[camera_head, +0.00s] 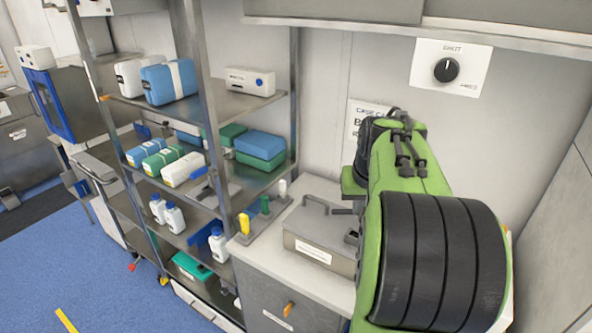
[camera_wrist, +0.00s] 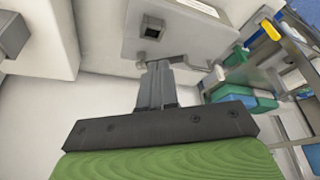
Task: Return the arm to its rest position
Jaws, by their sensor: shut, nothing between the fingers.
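My green and black arm is raised on the right side of the head view, in front of the wall and over the right part of the counter. My gripper (camera_wrist: 158,66) shows in the wrist view with its two grey fingers together and nothing between them. Its fingertips point toward a grey metal box (camera_wrist: 190,40); I cannot tell the exact gap. In the head view the lidded box (camera_head: 312,256) sits on the white counter (camera_head: 283,203), partly hidden by the arm. The fingers cannot be made out in the head view.
A metal shelf rack (camera_head: 240,105) with boxes and bottles stands left of the counter. Yellow (camera_head: 245,223) and green (camera_head: 265,205) small items stand beside the metal box. A wall panel with a black knob (camera_head: 446,70) is above the arm. Blue floor (camera_head: 60,265) is open at left.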

